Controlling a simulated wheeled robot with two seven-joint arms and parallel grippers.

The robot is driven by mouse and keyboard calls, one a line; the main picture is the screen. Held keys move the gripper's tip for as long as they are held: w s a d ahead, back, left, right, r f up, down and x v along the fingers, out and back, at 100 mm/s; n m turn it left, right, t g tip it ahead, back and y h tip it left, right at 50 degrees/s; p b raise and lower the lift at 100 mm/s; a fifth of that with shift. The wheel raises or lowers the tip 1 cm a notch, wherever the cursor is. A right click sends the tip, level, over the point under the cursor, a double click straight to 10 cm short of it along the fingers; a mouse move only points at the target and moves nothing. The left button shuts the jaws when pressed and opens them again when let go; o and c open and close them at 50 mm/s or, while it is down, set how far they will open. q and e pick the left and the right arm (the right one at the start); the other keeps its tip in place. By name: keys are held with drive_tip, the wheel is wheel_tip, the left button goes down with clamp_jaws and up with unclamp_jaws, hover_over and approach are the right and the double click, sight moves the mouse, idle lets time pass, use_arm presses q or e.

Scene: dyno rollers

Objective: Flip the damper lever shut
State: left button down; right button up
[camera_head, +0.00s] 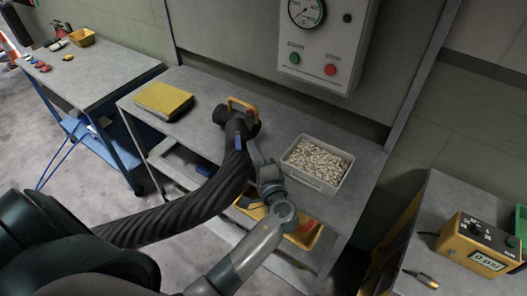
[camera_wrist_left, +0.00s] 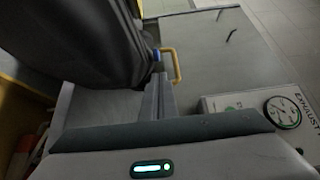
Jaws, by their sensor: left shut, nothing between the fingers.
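A black ribbed hose (camera_head: 165,215) rises from the lower left to a dark nozzle at the bench, with a yellow handle (camera_head: 240,104) at its end. A small blue piece (camera_head: 238,142) on the hose may be the damper lever; its position is hard to read. The blue piece (camera_wrist_left: 156,54) and yellow handle (camera_wrist_left: 173,66) also show in the left wrist view. My left gripper (camera_head: 254,152) is shut and empty, close beside the hose on its right. Its fingers (camera_wrist_left: 158,92) point toward the blue piece; contact cannot be told. My right gripper is out of view.
The grey bench (camera_head: 205,85) carries a yellow filter pad (camera_head: 163,99) and a grey bin (camera_head: 318,164) of pale pellets, close right of my gripper. A panel (camera_head: 325,45) with gauge and buttons hangs behind.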

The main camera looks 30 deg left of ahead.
use_arm(q)
drive_tip(key=shift+s+a, duration=0.45)
drive_tip(key=shift+a, duration=0.05)
